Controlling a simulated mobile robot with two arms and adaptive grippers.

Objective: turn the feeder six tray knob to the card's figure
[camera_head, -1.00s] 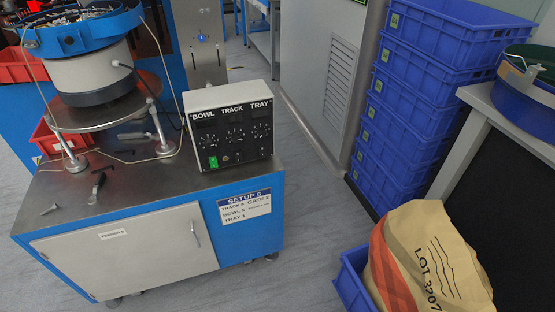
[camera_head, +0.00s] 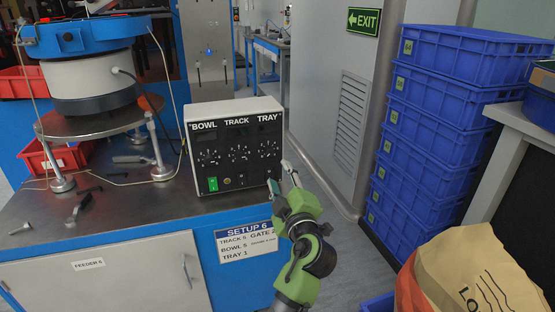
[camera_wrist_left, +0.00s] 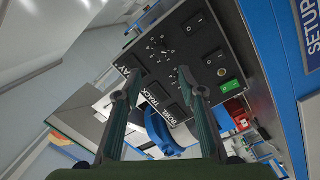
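The white feeder control box (camera_head: 232,108) stands on the bench with a black front panel marked BOWL, TRACK and TRAY. The tray knob (camera_head: 269,150) is on the panel's right; its exact pointer setting is too small to read. The setup card (camera_head: 247,241) on the cabinet front reads SETUP 6, with TRAY 1 in its bottom line. My left gripper (camera_head: 281,177) is just right of the panel's lower right corner, apart from the tray knob. In the left wrist view its fingers (camera_wrist_left: 160,76) are spread and empty before the panel, the tray knob (camera_wrist_left: 161,45) beyond them. My right gripper is out of view.
The bowl feeder (camera_head: 90,75) stands left of the box. Loose tools (camera_head: 78,207) lie on the bench (camera_head: 135,212). Blue crates (camera_head: 440,110) are stacked at right, and a paper sack (camera_head: 475,270) is at the lower right. The floor between bench and crates is free.

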